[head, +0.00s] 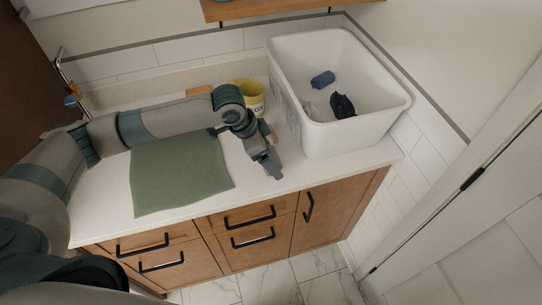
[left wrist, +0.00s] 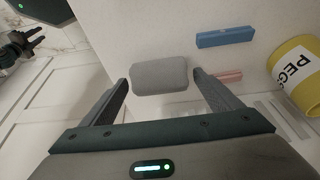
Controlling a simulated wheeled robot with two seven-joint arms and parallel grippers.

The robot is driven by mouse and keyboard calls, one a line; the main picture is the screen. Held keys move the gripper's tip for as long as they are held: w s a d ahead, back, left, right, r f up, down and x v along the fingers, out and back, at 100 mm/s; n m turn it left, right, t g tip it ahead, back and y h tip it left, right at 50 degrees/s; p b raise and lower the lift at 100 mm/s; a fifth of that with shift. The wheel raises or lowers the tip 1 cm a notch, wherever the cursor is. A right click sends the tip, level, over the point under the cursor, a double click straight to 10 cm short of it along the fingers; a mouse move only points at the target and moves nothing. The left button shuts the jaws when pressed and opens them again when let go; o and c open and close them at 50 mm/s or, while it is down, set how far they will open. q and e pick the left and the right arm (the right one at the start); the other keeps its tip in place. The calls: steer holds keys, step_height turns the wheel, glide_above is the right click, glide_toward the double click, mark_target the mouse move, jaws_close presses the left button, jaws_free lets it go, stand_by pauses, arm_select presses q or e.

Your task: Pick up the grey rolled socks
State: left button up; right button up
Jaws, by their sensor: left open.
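The grey rolled socks (left wrist: 160,74), a rounded grey bundle, lie on the white counter in the left wrist view. My left gripper (left wrist: 161,80) is open, with one fingertip at each side of the bundle; I cannot tell whether they touch it. In the head view my left gripper (head: 272,167) points down over the counter near its front edge, right of the green mat. The socks are hidden or not distinct there. A dark part at the upper left of the left wrist view may be my right gripper (left wrist: 18,45); its jaws are unclear.
A yellow cup (head: 254,97) stands behind the gripper. Beyond the socks lie a blue block (left wrist: 225,37) and a pink block (left wrist: 226,76). A white bin (head: 352,136) holding a few dark items stands at right. The green mat (head: 180,175) is bare.

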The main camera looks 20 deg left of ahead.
arm_select(q)
steer(key=shift+f, duration=0.1)
stand_by(0.3)
steer(key=shift+c, duration=0.6)
steer(key=c, duration=1)
steer(key=shift+w+r+b, duration=0.1)
steer(key=shift+r+b, duration=0.2)
steer(key=shift+r, duration=0.25)
step_height(320, 180, up, 8)
steer(key=shift+r+b, duration=0.15)
steer(key=shift+b, duration=1.05)
steer(key=shift+r, duration=0.35)
